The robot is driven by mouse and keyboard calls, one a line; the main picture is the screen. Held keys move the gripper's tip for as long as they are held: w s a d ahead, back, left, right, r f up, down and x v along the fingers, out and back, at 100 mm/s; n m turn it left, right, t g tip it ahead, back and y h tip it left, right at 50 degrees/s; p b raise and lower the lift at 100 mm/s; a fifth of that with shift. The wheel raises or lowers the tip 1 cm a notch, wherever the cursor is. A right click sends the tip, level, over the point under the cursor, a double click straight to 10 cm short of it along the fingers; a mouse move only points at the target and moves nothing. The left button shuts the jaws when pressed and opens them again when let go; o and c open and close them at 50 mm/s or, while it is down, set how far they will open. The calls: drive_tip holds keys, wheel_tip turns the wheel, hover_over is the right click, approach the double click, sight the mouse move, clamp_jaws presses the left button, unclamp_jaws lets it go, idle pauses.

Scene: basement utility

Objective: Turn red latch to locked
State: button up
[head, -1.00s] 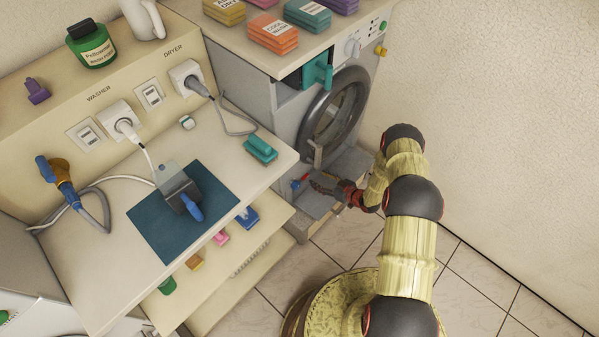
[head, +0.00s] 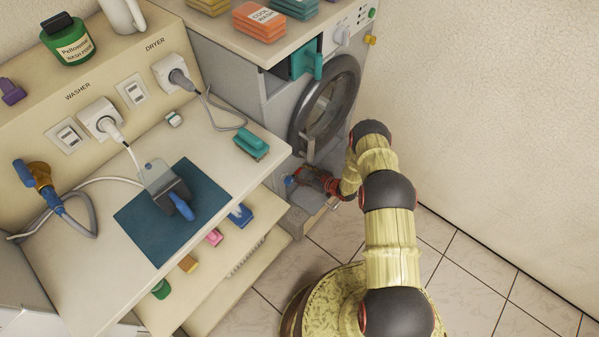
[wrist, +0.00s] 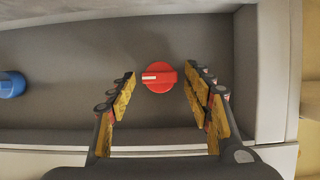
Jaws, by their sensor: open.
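The red latch (wrist: 159,77) is a round red knob with a raised grip bar and a white mark at the bar's left end, in the wrist view. Its bar lies roughly level across the picture. It sits on a grey recessed panel (wrist: 60,60). My gripper (wrist: 157,82) is open, with one finger left and one finger right of the knob and gaps on both sides. Whether the fingertips reach the knob's depth is hard to tell. In the head view my gripper (head: 308,178) is low at the washer's base, and the red latch cannot be made out there.
A blue knob (wrist: 11,84) is left of the latch on the same panel. The panel has raised edges around it. The front-loading machine's round door (head: 326,105) is above my gripper. A shelf (head: 225,262) under the counter (head: 105,265) stands to the left.

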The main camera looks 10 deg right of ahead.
drive_tip(key=shift+c, duration=0.7)
drive_tip(key=c, duration=1)
drive_tip(key=n, duration=0.1)
drive_tip(key=n+t+h, duration=0.1)
drive_tip(key=shift+s+a+n, duration=0.15)
drive_tip(key=shift+a+n, duration=0.05)
drive_tip(key=shift+n, duration=0.1)
drive_tip(key=n, duration=0.1)
drive_tip(key=n+t+h+b, duration=0.1)
drive_tip(key=n+t+h, duration=0.1)
drive_tip(key=n, duration=0.1)
drive_tip(key=shift+s+a+f+b, duration=0.15)
drive_tip(key=shift+a+f+b, duration=0.1)
drive_tip(key=shift+b, duration=0.15)
drive_tip(key=n+t, duration=0.2)
drive_tip(key=n, duration=0.1)
drive_tip(key=shift+f+h+b, duration=0.15)
drive_tip(key=shift+h+b, duration=0.15)
drive_tip(key=shift+f+n+t, duration=0.15)
drive_tip(key=shift+n+t, duration=0.65)
drive_tip(key=shift+n, duration=1.1)
drive_tip(key=shift+s, duration=0.1)
